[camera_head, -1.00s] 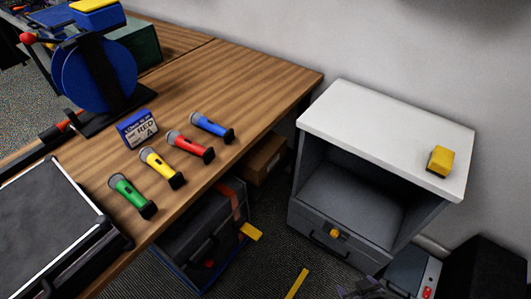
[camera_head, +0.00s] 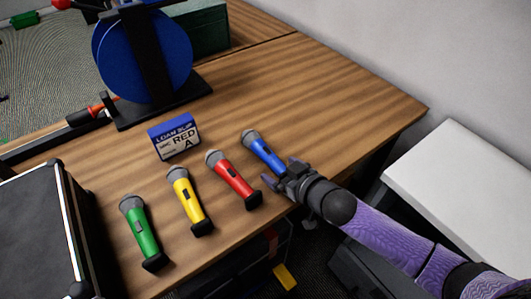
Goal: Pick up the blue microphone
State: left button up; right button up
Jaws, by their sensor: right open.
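The blue microphone (camera_head: 259,149) lies on the wooden table, the rightmost in a row of microphones. Its grey head points to the upper left. My right gripper (camera_head: 281,173) is open at the microphone's lower end, with its fingers close around or beside the base. The gripper hides that end, and I cannot tell whether it touches. My left gripper does not show.
The red microphone (camera_head: 232,177) lies close to the left, then the yellow (camera_head: 188,198) and green (camera_head: 142,231) ones. A loan slip card (camera_head: 175,138) stands behind them. A blue reel (camera_head: 110,55) and a black case (camera_head: 40,235) stand at left. Table (camera_head: 340,90) is clear at upper right.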

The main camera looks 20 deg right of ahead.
grip_shut()
dwell(0.3)
